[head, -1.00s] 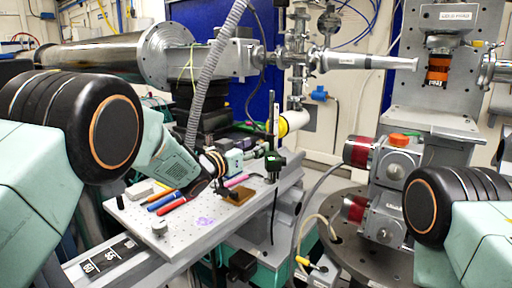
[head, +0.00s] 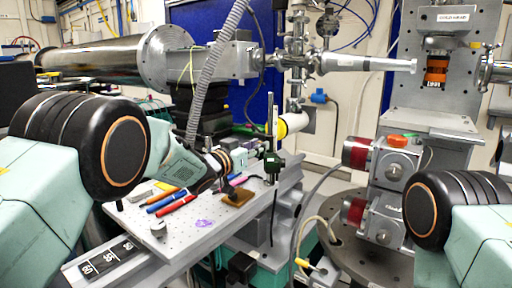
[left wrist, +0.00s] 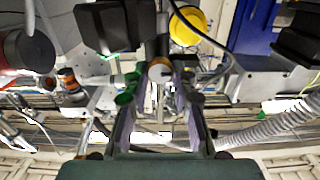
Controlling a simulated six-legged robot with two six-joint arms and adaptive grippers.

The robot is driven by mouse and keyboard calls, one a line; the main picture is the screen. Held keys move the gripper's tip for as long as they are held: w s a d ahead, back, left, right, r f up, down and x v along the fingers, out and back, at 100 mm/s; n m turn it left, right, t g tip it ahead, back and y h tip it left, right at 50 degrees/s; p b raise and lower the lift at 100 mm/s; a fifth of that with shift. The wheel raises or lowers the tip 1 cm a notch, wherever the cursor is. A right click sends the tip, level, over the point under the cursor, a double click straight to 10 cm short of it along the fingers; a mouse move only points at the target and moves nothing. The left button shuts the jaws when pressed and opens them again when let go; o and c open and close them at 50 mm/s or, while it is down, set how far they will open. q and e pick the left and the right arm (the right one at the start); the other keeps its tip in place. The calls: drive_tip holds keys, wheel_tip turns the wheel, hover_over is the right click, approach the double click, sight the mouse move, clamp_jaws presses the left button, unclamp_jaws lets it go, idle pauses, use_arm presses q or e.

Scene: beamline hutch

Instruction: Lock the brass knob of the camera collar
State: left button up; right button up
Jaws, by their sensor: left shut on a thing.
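My left gripper (head: 243,158) reaches in from the left over the perforated bench plate, close to a black and green camera-like device (head: 271,164) on an upright post (head: 271,120). In the left wrist view, the gripper (left wrist: 158,82) has its two fingers either side of a small brass-coloured round knob (left wrist: 160,69), and it is shut on it. A dark shaft stands behind the knob. The collar itself is hard to make out, and I cannot tell how far the knob is turned. My right gripper is out of view.
A brown block (head: 237,197) and coloured pens (head: 176,202) lie on the bench plate (head: 205,222) below my left gripper. A grey corrugated hose (head: 212,80) hangs above. Red-windowed grey units (head: 395,167) stand right.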

use_arm(q)
clamp_jaws()
drive_tip(key=shift+m, duration=0.3)
drive_tip(key=shift+s+d+f+m+b, duration=0.1)
drive_tip(key=shift+m+b, duration=1.4)
drive_tip(key=shift+m, duration=2.4)
drive_tip(key=shift+d+f+m+b, duration=0.1)
drive_tip(key=shift+m+b, duration=1.35)
drive_tip(key=shift+m, duration=2.45)
drive_tip(key=shift+r, duration=0.1)
